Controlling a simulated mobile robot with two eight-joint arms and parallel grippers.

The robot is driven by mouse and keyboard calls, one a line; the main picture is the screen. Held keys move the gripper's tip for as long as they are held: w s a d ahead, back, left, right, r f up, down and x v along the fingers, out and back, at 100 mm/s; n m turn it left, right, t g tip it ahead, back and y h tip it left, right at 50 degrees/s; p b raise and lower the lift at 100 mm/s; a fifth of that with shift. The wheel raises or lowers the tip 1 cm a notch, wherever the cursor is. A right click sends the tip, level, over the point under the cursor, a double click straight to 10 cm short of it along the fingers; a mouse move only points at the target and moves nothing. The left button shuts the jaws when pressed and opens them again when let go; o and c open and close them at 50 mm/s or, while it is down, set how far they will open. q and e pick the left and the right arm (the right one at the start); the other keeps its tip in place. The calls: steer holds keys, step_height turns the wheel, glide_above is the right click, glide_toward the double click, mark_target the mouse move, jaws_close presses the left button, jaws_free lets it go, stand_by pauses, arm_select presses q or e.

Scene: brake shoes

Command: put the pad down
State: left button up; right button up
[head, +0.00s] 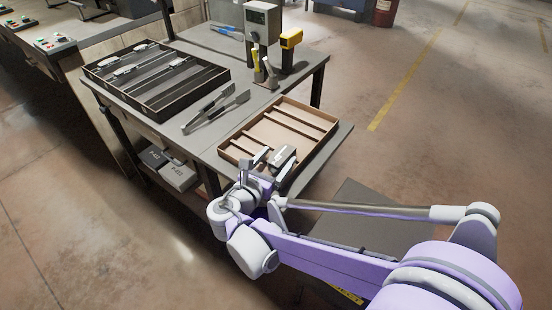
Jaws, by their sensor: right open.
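My right gripper (264,164) is open at the near end of the tan tray (309,160). A small dark grey piece with a pale edge, which looks like a pad (284,156), shows at the fingers, over the tray's near end. I cannot tell whether it touches the tray floor or a finger. The tan tray has dividers along its length, and its far slots look empty. My left gripper is not in view.
A dark slotted tray (203,88) with several grey pieces stands at the back left of the table (178,122). Grey tongs (216,108) lie between the trays. A grey box device (262,22) and a yellow tool (290,40) stand at the back right.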

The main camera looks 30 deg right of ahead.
steer(key=shift+r, duration=0.25)
steer(key=p+v, duration=0.1)
steer(key=v, duration=1.1)
steer(key=shift+p, duration=0.4)
steer(key=shift+f, duration=0.1)
